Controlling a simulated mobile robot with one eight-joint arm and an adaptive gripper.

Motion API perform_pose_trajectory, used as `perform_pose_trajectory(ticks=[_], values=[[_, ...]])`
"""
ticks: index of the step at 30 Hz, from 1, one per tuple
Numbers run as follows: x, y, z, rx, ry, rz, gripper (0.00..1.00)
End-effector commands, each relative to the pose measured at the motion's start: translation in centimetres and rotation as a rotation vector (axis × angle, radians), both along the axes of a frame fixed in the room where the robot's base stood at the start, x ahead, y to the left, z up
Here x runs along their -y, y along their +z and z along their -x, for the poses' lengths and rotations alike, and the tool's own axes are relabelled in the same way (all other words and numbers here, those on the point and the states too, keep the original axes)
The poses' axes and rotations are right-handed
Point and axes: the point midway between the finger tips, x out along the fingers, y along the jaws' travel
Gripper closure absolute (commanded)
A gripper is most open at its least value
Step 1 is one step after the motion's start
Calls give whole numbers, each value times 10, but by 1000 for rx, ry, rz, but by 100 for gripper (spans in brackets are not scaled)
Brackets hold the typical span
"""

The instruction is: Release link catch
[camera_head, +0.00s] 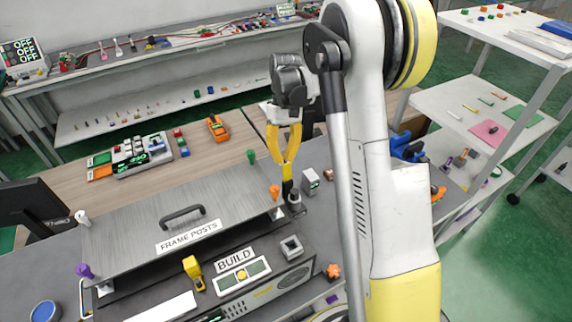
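My gripper (287,189) points down at the right end of a long grey box with a black handle (182,212) and a "FRAME POSTS" label. Its yellow fingers come together near their dark tips. The tips are beside or just above a small dark fitting (295,206) at the box's right corner, perhaps the link catch. I cannot tell whether they touch it or whether anything is between them. An orange knob (274,191) stands just left of the fingers, and a green knob (252,156) stands behind. No part is clearly marked as the link catch.
A "BUILD" panel (242,277), a yellow lever (193,272) and a grey square fitting (291,247) are in front. A small grey block (311,181) stands right of the gripper. Purple (85,271) and white (82,217) knobs stand left. My arm hides the right side.

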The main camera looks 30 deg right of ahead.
Motion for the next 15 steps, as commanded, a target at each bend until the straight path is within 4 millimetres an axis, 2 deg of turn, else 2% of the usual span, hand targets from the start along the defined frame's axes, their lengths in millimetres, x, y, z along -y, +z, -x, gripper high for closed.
perform_pose_trajectory(ticks=[1,5,14,15], values=[[0,-6,-4,-30,0,1,100],[0,-5,-6,-81,-2,2,100],[0,-4,-5,-87,-1,3,100],[0,-4,-5,-87,-1,3,80]])
